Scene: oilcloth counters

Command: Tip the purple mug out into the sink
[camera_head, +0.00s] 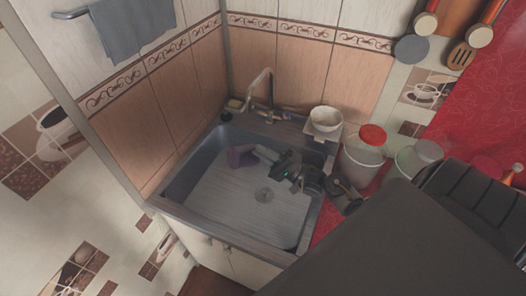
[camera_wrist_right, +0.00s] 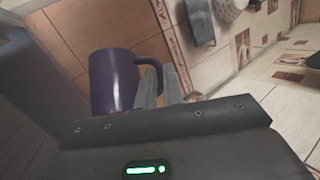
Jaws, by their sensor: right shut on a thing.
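The purple mug (camera_head: 240,156) is over the sink basin, toward its back left part. It also shows in the right wrist view (camera_wrist_right: 113,82), with its handle toward the fingers. My right gripper (camera_head: 264,153) reaches in from the right and is shut on the mug's handle; the fingers show in the wrist view (camera_wrist_right: 160,88). Against the tilted wall tiles in the wrist view, the mug looks tipped well over to its side. Its inside is hidden. The grey sink (camera_head: 182,212) has a drain near its middle; I see no liquid in it. My left gripper is not in view.
The faucet (camera_head: 268,88) stands at the sink's back edge, behind the mug. A white bowl (camera_head: 325,118) stands at the back right corner. A red-lidded jar (camera_head: 362,157) and another jar (camera_head: 415,158) stand right of the sink. The front of the basin is clear.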

